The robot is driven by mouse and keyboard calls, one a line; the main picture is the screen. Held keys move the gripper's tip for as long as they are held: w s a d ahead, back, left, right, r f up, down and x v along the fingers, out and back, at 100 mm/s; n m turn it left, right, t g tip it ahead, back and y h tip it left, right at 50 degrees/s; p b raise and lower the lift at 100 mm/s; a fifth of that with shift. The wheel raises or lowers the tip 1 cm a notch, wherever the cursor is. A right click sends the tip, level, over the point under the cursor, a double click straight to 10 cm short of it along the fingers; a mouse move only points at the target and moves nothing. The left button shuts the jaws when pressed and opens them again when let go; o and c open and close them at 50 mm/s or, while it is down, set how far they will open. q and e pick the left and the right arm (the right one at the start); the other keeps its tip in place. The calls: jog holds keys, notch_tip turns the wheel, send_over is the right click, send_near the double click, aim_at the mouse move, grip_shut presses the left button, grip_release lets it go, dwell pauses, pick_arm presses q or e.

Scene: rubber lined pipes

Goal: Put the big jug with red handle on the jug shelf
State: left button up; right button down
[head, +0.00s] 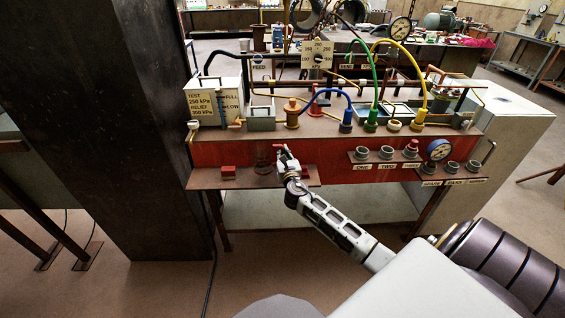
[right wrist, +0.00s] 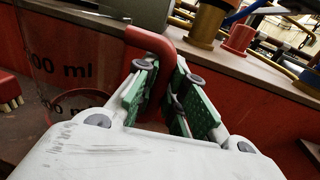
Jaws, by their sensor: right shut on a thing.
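The big jug (head: 264,158) is see-through and hard to make out against the red bench front. In the right wrist view its clear wall (right wrist: 75,72) carries black "ml" marks. Its red handle (right wrist: 152,42) lies between the green finger pads of my right gripper (right wrist: 165,88), which is shut on it. In the head view my right gripper (head: 284,158) is at the jug's right side. The jug is over the left front ledge (head: 205,181), seemingly the jug shelf. I cannot tell whether its base touches the ledge. My left gripper is not in view.
A red brush (head: 228,172) lies on the ledge left of the jug. The bench above holds a test tank (head: 210,103) and coloured hoses. A dark pillar (head: 145,120) stands close at left.

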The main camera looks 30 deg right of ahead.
jog(key=shift+f, duration=0.15)
notch_tip(320, 180, down, 2)
jog(key=shift+f+b, duration=0.25)
jog(key=shift+b, duration=0.35)
jog(key=shift+f, duration=0.55)
jog(key=c, duration=1.5)
grip_release()
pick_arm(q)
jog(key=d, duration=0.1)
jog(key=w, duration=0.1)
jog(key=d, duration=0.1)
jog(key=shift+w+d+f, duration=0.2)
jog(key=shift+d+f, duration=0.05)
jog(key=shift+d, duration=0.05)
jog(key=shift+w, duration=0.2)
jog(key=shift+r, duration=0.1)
